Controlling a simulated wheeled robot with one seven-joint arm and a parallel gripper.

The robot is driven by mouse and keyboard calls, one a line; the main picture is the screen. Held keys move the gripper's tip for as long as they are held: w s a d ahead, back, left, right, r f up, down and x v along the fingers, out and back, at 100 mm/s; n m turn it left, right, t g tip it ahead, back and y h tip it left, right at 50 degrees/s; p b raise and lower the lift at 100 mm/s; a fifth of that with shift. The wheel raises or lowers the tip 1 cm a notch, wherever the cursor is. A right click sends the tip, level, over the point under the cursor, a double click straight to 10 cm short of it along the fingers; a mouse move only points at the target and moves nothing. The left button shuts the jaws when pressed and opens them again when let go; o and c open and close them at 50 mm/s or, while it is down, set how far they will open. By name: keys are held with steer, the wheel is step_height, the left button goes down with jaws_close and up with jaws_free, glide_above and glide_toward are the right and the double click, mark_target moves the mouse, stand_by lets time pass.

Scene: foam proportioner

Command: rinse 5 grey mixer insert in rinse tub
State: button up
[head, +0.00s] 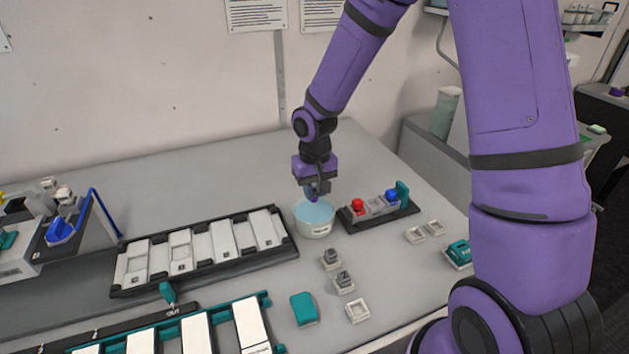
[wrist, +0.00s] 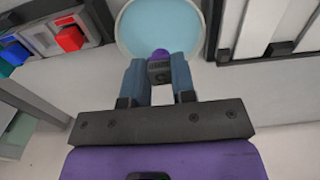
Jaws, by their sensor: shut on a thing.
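The rinse tub (head: 315,229) is a round white bowl of pale blue liquid on the bench; in the wrist view it shows at the top (wrist: 205,28). My gripper (head: 314,194) points down over the tub's back part. In the wrist view my gripper (wrist: 160,75) is shut on a small dark grey piece (wrist: 160,70), seemingly a grey mixer insert, with a purple bit at its far end. I cannot tell whether it touches the liquid. Two other grey inserts (head: 331,257) (head: 344,279) sit in white square holders in front of the tub.
A black rack (head: 393,216) with red, grey and blue pieces stands close right of the tub. A long black tray (head: 205,260) of white panels lies left. Empty white holders (head: 358,311) and a teal block (head: 304,308) lie in front. The bench behind is clear.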

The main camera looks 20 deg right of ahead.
steer(key=shift+f, duration=0.45)
steer(key=shift+f, duration=0.1)
steer(key=shift+f, duration=2.55)
steer(key=shift+w, duration=0.35)
steer(key=shift+s, duration=0.8)
steer(key=shift+w, duration=0.8)
steer(key=shift+s, duration=0.4)
stand_by(0.6)
